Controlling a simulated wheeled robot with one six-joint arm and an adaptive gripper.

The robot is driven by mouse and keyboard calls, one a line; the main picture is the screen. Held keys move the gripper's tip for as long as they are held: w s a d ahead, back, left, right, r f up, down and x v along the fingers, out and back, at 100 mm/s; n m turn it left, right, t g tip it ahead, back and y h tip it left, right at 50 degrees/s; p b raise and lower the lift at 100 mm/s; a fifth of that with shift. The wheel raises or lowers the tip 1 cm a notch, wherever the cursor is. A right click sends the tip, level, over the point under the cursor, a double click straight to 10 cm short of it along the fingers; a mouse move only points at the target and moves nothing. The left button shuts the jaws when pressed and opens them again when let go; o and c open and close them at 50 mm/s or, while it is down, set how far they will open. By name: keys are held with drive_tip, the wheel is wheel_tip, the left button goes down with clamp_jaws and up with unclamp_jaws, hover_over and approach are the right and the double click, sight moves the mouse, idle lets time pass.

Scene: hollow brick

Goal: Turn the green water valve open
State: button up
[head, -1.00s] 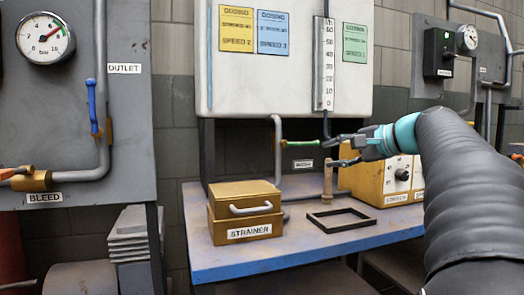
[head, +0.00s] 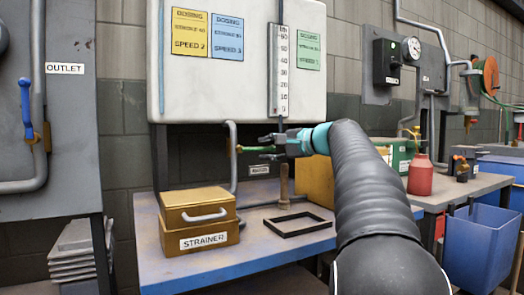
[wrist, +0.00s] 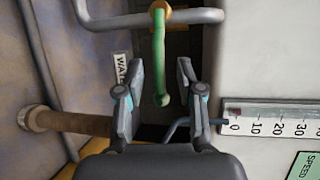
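The green valve handle (head: 248,149) sticks out to the right from a grey pipe under the white dosing tank. In the wrist view the green handle (wrist: 160,60) extends from a brass fitting (wrist: 160,8), and its rounded free end lies between my fingers. My gripper (head: 263,147) is open around the handle's end. In the wrist view my gripper (wrist: 160,68) shows a gap on both sides of the handle, with no contact visible. A partly hidden label beginning "WAT" (wrist: 122,70) is beside the handle.
The white tank (head: 230,85) with its scale is above my gripper. Below, the blue-edged table (head: 265,257) holds a yellow strainer box (head: 200,220), a black frame (head: 297,224) and an upright brown post (head: 284,186). A blue lever (head: 25,100) is on the outlet panel at left.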

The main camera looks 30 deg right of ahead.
drive_tip(key=shift+x, duration=1.1)
clamp_jaws()
